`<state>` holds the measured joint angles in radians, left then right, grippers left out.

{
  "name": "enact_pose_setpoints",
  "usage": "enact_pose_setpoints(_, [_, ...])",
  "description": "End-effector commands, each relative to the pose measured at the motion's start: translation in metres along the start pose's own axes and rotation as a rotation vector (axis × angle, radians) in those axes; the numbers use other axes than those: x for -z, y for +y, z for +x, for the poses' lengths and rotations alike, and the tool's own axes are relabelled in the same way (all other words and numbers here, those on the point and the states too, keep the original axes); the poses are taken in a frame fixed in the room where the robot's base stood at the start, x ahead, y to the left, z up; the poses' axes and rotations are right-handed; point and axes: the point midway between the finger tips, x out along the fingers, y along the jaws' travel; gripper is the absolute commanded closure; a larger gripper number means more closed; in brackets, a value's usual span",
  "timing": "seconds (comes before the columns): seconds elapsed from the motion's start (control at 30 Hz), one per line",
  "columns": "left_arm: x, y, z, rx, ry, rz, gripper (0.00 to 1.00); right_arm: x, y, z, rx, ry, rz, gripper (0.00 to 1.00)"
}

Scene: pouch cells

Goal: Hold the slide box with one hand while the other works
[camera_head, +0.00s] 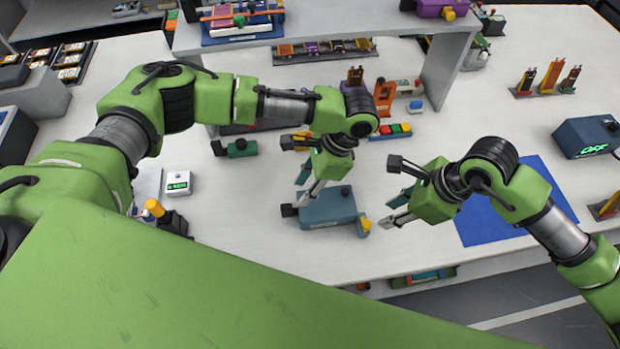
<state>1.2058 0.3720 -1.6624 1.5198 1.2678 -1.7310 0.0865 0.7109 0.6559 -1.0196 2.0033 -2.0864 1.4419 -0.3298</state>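A blue-grey box (328,209), which I take to be the slide box, sits on the white table near its front edge. A yellow piece (365,225) shows at its right end. My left gripper (302,190) is pointed down at the left part of the box, with its fingers at or just above it. Whether they touch or grip it cannot be told. My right gripper (388,198) is to the right of the box, apart from it, with its fingers spread towards the box and nothing seen between them.
A blue mat (486,222) lies under my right arm. A small white device with a green display (178,183) stands left. Red, yellow and green blocks (392,131) lie behind the box. A raised shelf (446,75) stands at the back. A dark blue device (588,137) stands right.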

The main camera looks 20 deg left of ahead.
Motion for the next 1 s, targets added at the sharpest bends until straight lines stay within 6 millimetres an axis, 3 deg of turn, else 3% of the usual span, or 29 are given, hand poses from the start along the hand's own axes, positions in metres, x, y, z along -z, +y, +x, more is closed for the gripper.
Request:
enact_pose_setpoints(0.3, [0.0, 0.0, 0.064, -0.001, -0.001, 0.0, 0.68, 0.0, 0.0, 0.0, 0.0, 0.0, 0.0, 0.72])
enact_pose_setpoints(0.5, [0.0, 0.0, 0.089, 0.0, 0.001, 0.001, 0.68, 0.0, 0.0, 0.0, 0.0, 0.0, 0.0, 0.72])
enact_pose_setpoints(0.93, [0.0, 0.0, 0.099, 0.0, 0.002, 0.001, 0.68, 0.0, 0.0, 0.0, 0.0, 0.0, 0.0, 0.72])
enact_pose_setpoints(1.0, [0.0, 0.0, 0.099, 0.0, 0.002, 0.001, 0.84, 0.0, 0.0, 0.0, 0.0, 0.0, 0.0, 0.72])
